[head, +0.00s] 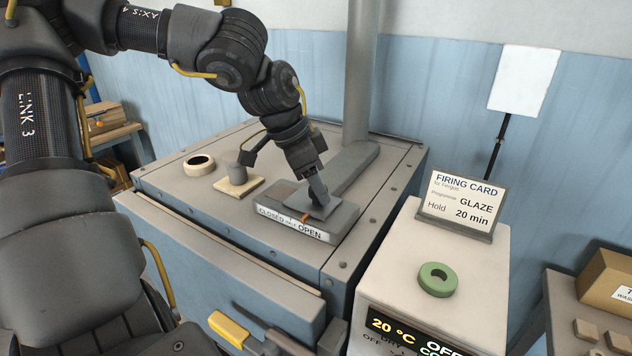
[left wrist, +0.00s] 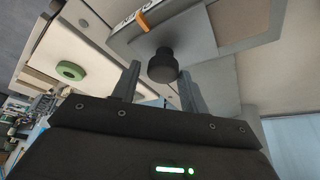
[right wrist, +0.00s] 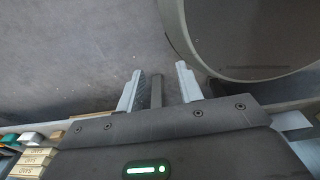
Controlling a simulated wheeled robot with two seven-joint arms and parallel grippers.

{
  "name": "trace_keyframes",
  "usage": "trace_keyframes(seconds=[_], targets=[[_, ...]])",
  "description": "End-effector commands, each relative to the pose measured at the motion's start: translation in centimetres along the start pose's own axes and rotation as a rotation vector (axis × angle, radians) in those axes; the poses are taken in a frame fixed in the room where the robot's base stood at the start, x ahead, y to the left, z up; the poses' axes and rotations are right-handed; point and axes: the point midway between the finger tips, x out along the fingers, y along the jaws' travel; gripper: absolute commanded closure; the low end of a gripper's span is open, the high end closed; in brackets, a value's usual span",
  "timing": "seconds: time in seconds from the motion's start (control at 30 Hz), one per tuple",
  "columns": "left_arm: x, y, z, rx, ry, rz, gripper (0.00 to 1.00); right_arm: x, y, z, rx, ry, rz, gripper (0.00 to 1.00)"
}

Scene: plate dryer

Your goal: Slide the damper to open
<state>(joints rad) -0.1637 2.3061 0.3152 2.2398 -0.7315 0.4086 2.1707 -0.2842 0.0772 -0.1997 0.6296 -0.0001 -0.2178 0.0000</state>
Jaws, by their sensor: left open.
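The damper is a grey sliding plate (head: 322,209) on a low base on top of the kiln-like cabinet, with a "CLOSED / OPEN" label (head: 293,223) along its front. An orange pointer (head: 305,217) sits above the label, near the word OPEN; it also shows in the left wrist view (left wrist: 143,22). My left gripper (head: 318,196) is right above the plate, pointing down. In the left wrist view a black knob (left wrist: 163,66) stands between the spread fingers; I cannot tell whether they touch it. My right gripper (right wrist: 159,72) has its fingers apart, with a dark bar showing between them.
A grey pipe (head: 361,75) rises behind the damper. A pale ring (head: 199,166) and a small block with a grey plug (head: 238,183) lie on the cabinet top. A control box (head: 400,265) at right carries a green ring (head: 438,280) and a firing card (head: 462,203).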

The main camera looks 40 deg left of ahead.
Motion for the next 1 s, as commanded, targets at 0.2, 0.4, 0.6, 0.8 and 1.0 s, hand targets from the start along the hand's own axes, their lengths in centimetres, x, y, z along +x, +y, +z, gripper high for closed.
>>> trace_keyframes(seconds=[0.2,0.4,0.6,0.8,1.0], targets=[[0.0,-0.1,0.0,-0.001,-0.001,-0.002,0.45,-0.1,-0.4,1.6,0.000,-0.023,-0.004,0.64],[-0.4,-0.1,0.0,-0.001,0.000,-0.004,0.45,-0.1,-0.5,2.7,0.000,-0.039,-0.006,0.64],[-3.3,-0.1,-0.1,0.001,0.004,-0.007,0.45,0.7,-0.3,2.4,-0.001,-0.034,-0.003,0.64],[-7.3,-0.1,-0.1,0.000,0.003,-0.007,0.45,1.5,0.1,1.9,-0.002,-0.026,0.001,0.64],[-10.0,-0.1,-0.1,-0.001,-0.001,-0.005,0.45,1.8,0.2,2.0,-0.003,-0.026,0.003,0.64]])
